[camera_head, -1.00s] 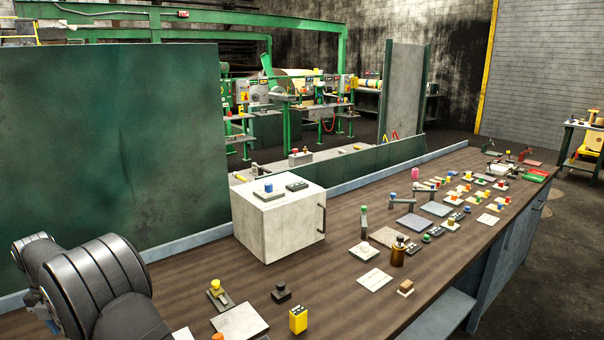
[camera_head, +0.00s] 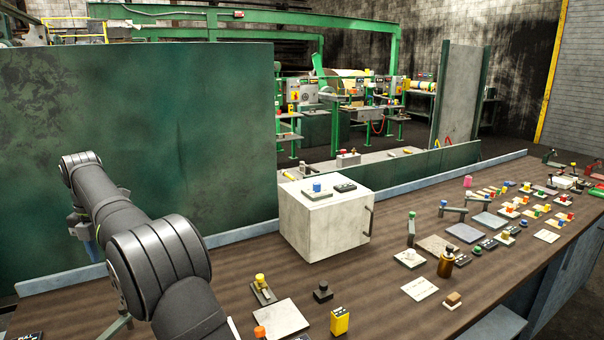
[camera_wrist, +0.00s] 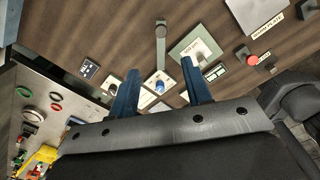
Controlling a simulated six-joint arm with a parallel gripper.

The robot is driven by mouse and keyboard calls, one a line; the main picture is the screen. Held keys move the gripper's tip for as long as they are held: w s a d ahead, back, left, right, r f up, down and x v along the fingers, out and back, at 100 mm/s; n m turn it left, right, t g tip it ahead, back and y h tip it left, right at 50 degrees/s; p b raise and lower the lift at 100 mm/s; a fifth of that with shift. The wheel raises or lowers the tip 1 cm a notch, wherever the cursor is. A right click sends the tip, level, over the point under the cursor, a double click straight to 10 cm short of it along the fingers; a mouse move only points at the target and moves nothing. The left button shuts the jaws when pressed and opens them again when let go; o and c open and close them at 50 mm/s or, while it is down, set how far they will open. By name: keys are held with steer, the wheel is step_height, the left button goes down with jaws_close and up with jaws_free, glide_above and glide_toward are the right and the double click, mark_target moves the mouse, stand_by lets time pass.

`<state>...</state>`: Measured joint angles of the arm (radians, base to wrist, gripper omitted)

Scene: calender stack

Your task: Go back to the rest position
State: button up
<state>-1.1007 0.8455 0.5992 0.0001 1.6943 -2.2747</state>
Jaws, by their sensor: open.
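My gripper (camera_wrist: 160,67) shows in the wrist view as two blue fingers spread apart. They are open, and I see nothing held between them. Beyond them lies the brown wooden bench (camera_wrist: 90,25), with small controls on it, including a blue knob (camera_wrist: 159,87) on a plate and a red button (camera_wrist: 252,60). In the head view my dark arm is at the lower left, over the left end of the bench (camera_head: 230,265).
A white box (camera_head: 325,225) with a handle stands mid-bench. Near it are a yellow block (camera_head: 340,321), a brown bottle (camera_head: 446,264) and several small buttons and plates. A green panel (camera_head: 190,140) rises behind my arm. The bench's left end has bare room.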

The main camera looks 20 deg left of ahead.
step_height(320, 180, down, 16)
steer(key=shift+r, duration=0.1)
steer(key=shift+d+r+m, duration=0.2)
steer(key=shift+d+m, duration=0.6)
steer(key=shift+m, duration=0.1)
